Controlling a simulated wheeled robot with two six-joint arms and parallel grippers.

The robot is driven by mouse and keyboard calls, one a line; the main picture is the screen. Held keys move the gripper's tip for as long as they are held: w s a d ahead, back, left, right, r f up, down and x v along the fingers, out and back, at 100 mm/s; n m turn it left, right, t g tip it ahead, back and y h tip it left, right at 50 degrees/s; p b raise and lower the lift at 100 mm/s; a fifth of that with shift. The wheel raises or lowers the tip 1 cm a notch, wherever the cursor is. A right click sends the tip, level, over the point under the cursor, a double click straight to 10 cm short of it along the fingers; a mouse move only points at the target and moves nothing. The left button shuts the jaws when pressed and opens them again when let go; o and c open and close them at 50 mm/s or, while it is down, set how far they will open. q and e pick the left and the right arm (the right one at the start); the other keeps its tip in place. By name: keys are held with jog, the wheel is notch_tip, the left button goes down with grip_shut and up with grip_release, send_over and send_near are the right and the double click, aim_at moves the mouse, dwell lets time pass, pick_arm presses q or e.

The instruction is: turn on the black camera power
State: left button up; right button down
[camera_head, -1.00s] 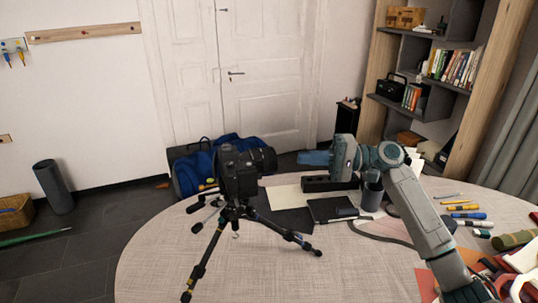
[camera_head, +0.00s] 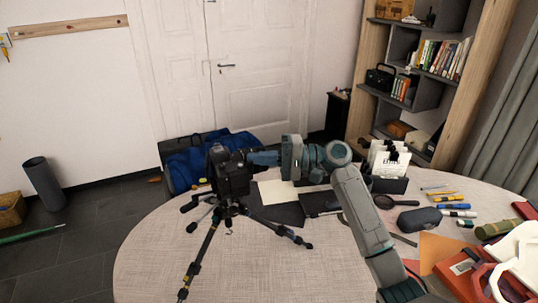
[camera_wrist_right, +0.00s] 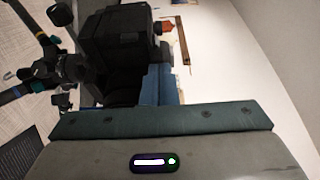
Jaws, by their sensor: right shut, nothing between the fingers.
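The black camera (camera_head: 231,173) sits upright on top of a black tripod (camera_head: 207,250), which stands on the round table (camera_head: 150,262). My right gripper (camera_head: 258,158) is level with the upper part of the camera, at its right side. Its blue fingers are shut and empty, pointing left at the camera and covering the lens area. In the right wrist view the camera (camera_wrist_right: 112,42) appears sideways just beyond the fingers (camera_wrist_right: 158,84). I cannot tell whether the fingertips touch it. The power switch cannot be made out. My left gripper is not in view.
A dark pad (camera_head: 275,214) and a black tablet-like item (camera_head: 320,203) lie behind the tripod. The table's front left is clear.

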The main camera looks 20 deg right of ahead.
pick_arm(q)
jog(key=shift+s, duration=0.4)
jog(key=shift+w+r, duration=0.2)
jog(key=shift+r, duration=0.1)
pick_arm(e)
jog(key=shift+s+m+t, duration=0.15)
jog(key=shift+m+t, duration=0.15)
jog(key=shift+t, duration=0.1)
pick_arm(q)
jog(key=shift+p, duration=0.3)
